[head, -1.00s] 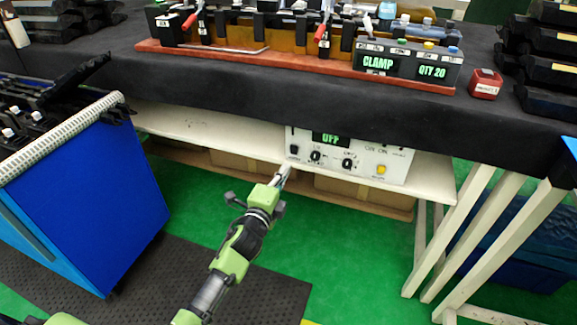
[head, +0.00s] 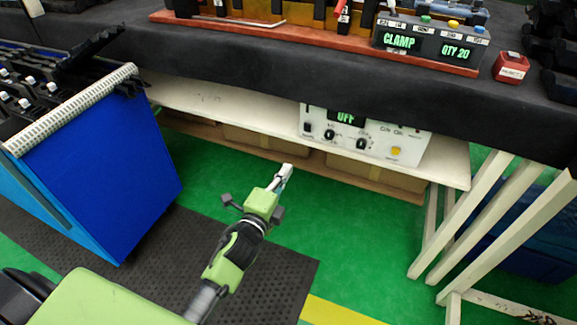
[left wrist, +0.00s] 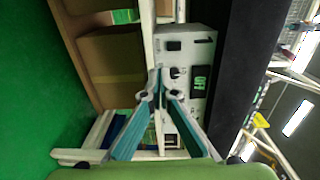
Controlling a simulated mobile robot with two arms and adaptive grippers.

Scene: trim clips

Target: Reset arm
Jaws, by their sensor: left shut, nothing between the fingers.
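My left gripper (head: 285,177) is in the middle of the head view, at the end of my green and black arm. It is shut and empty, over the green floor in front of the bench's lower shelf. In the left wrist view its two fingers (left wrist: 159,84) meet at the tips, with the white control box (left wrist: 187,75) behind them. My right gripper is not in view.
The black-topped bench (head: 300,75) carries a red-based clamp fixture (head: 330,42) and a small red box (head: 510,67). The control box (head: 365,138) reads OFF on the white shelf (head: 230,115). A blue cart (head: 100,170) stands left. Open green floor lies between.

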